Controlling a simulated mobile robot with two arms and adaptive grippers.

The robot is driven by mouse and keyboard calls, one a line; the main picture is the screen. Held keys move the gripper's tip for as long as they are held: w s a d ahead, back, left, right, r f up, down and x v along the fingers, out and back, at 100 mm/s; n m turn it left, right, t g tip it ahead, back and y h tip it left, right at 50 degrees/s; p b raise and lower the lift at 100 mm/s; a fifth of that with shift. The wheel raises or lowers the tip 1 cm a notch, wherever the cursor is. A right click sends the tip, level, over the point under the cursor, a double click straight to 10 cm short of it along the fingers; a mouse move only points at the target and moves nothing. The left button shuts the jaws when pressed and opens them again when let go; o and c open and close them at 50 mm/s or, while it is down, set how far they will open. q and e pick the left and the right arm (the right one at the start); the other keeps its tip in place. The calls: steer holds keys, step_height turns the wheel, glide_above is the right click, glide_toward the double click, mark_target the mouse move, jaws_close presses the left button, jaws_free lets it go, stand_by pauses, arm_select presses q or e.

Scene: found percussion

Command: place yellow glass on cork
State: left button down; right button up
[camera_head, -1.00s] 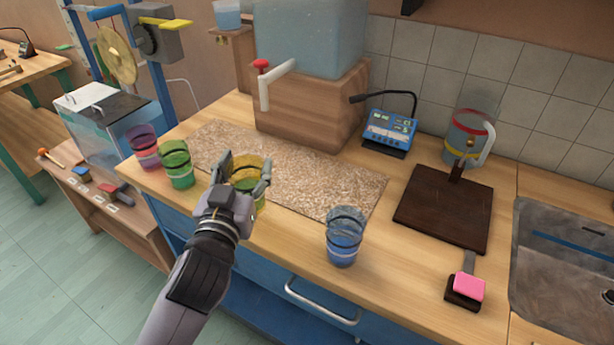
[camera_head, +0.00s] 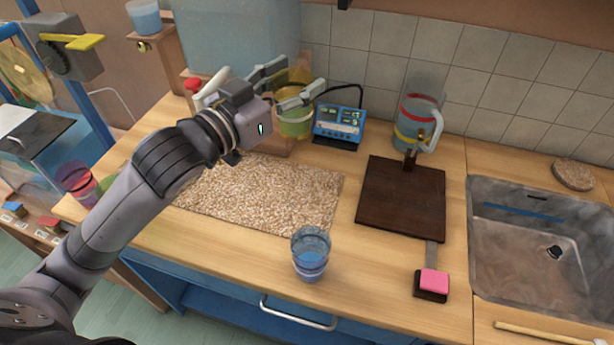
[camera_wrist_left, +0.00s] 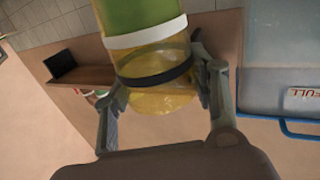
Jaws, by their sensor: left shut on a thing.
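My left gripper (camera_head: 292,97) is shut around the yellow glass (camera_head: 290,80) and holds it up in the air, in front of the wooden box in the picture. The glass is see-through yellow with a green lower part. The left wrist view shows its yellow part (camera_wrist_left: 160,75) between the fingers, with a dark band and a white band. A rectangular speckled cork-like mat (camera_head: 275,200) lies on the counter below the gripper, partly hidden by my arm. A round cork-like disc (camera_head: 573,175) lies behind the sink. My right gripper is not in view.
A blue glass (camera_head: 310,256) stands at the mat's front edge. A pink glass (camera_head: 77,182) stands at the left, with a green one mostly hidden by my arm. A blue meter (camera_head: 338,127), jug (camera_head: 418,117), dark board (camera_head: 400,200) and sink (camera_head: 520,250) are further right.

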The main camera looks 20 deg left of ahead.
arm_select(q)
step_height(320, 180, down, 19)
steer(key=b, duration=0.2)
steer(key=shift+b, duration=0.4)
steer(key=c, duration=0.6)
jaws_free()
steer(key=shift+s+f, duration=0.1)
steer(key=shift+f, duration=0.1)
steer(key=shift+c, duration=0.2)
steer(key=shift+s+a, duration=0.1)
steer(key=shift+s, duration=0.2)
steer(key=b+v, duration=0.1)
steer(key=v, duration=1)
steer(key=shift+s+r+b, duration=0.15)
steer(key=shift+r+b, duration=0.1)
steer(key=shift+b, duration=0.15)
